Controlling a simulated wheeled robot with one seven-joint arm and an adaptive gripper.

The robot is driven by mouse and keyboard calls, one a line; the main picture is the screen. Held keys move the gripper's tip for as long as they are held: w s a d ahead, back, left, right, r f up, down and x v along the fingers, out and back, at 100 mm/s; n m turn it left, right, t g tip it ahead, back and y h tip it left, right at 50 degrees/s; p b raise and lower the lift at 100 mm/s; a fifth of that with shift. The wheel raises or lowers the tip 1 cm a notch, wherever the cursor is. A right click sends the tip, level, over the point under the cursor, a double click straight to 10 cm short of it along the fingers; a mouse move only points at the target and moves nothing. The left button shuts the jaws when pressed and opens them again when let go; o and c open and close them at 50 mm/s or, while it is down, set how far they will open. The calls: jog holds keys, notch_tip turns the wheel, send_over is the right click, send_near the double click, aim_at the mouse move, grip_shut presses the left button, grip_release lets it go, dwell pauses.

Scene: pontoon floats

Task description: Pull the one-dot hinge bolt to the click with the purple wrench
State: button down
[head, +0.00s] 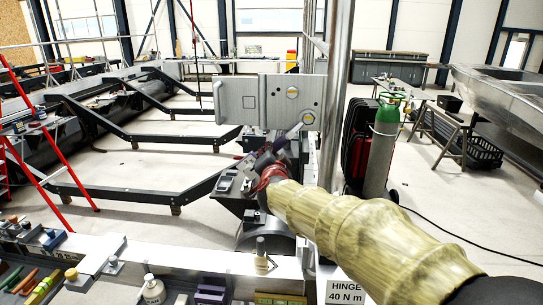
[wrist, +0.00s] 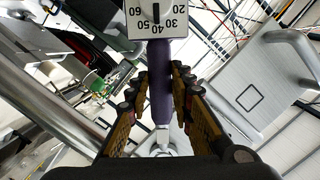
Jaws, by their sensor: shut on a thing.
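My gripper (head: 268,163) is shut on the purple wrench, whose purple handle (wrist: 160,82) runs between the fingers in the wrist view (wrist: 160,105). A white scale (wrist: 157,20) numbered 20 to 60 shows at the top of that view. In the head view the wrench's grey shaft (head: 294,131) reaches up and right to a round head (head: 308,118) at the lower right of a metal hinge plate (head: 228,101). The head covers what is behind it, and I cannot tell whether it is seated on a bolt. Another bolt (head: 293,92) shows above it.
A vertical metal post (head: 338,85) stands just right of the plate. A green-topped gas cylinder (head: 383,145) is farther right. A bottle (head: 152,290) and small tools lie on the bench at the lower left.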

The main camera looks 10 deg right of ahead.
jog(key=shift+a+r, duration=0.15)
jog(key=shift+r, duration=0.1)
jog(key=shift+w+a+r+m, duration=0.1)
jog(key=shift+a+r+m, duration=0.1)
jog(key=shift+m, duration=0.1)
jog(key=shift+w+a+r+m+b, duration=0.1)
jog(key=shift+a+r+m+b, duration=0.1)
jog(key=shift+r+m+b, duration=0.25)
jog(key=shift+a+r, duration=0.1)
jog(key=shift+a, duration=0.05)
jog(key=shift+w+a+r+m+t+b, duration=0.1)
jog(key=shift+a+r+m+t+b, duration=0.05)
jog(key=shift+r+m+t+b, duration=0.2)
dwell(0.6)
jog(key=shift+a+r+m+b, duration=0.25)
jog(key=shift+r+m+b, duration=0.05)
jog(key=shift+r, duration=0.1)
dwell(0.4)
jog(key=shift+w+a+r+y, duration=0.1)
jog(key=shift+r+y, duration=0.2)
jog(key=shift+a+r+m+b, duration=0.2)
jog(key=shift+r+m+b, duration=0.2)
jog(key=shift+m, duration=0.2)
jog(key=shift+w+d+f, duration=0.1)
jog(key=shift+f, duration=0.1)
dwell(0.4)
